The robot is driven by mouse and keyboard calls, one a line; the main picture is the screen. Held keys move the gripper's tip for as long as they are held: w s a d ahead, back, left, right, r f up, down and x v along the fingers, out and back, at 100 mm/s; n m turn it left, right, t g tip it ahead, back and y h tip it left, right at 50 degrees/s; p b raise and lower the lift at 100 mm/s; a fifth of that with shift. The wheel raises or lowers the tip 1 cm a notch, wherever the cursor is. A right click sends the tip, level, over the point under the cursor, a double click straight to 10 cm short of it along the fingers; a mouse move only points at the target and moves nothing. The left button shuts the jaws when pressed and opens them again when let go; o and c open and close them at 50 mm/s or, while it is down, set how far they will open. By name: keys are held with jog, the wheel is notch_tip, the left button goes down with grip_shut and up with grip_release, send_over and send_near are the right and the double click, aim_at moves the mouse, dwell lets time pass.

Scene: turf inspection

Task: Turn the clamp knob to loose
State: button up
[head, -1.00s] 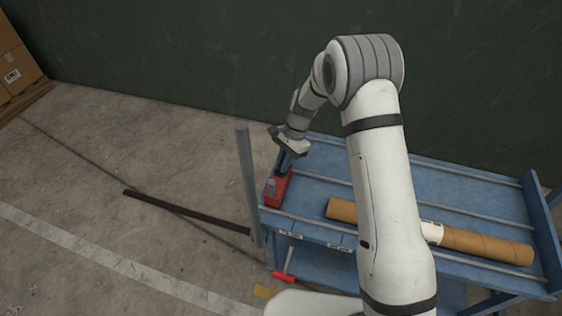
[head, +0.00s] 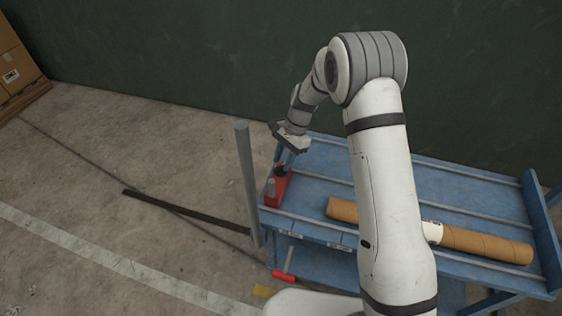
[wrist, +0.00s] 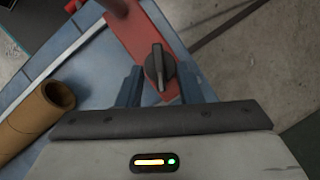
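The red clamp (head: 278,190) sits at the left end of the blue cart top in the head view. In the wrist view its red body (wrist: 132,32) runs diagonally, and the black clamp knob (wrist: 157,66) stands on it with its grip bar nearly upright in the picture. My gripper (wrist: 160,75) is open, with one finger left and one right of the knob. Gaps show on both sides, so the fingers look apart from it; their height relative to it is unclear. In the head view my gripper (head: 285,157) is just above the clamp, its fingertips small and unclear.
A cardboard tube (head: 470,244) lies along the blue cart (head: 320,155); its open end (wrist: 57,95) shows in the wrist view. A grey upright post (head: 246,185) stands close left of the clamp. A red-handled tool (head: 284,275) is below. A dark wall is behind the cart.

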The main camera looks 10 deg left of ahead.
jog(key=v, duration=0.6)
jog(key=shift+r, duration=0.15)
jog(key=s+d+r+n+t+h+p, duration=0.1)
jog(key=s+d+r+n+t, duration=0.1)
jog(key=s+d+r, duration=0.45)
jog(key=s+d+r+n+t+p, duration=0.15)
jog(key=s+d+r, duration=0.25)
jog(key=d+r, duration=0.5)
jog(key=s+d+r+n+t+h+p, duration=0.1)
jog(key=s+d+r+n, duration=0.1)
jog(key=s, duration=0.6)
jog(key=s+d+r+n+t+p, duration=0.1)
jog(key=s+d+r+n, duration=0.1)
jog(key=s+d+r, duration=0.3)
jog(key=s, duration=0.3)
jog(key=shift+d+r+h, duration=0.15)
jog(key=shift+d+h, duration=0.25)
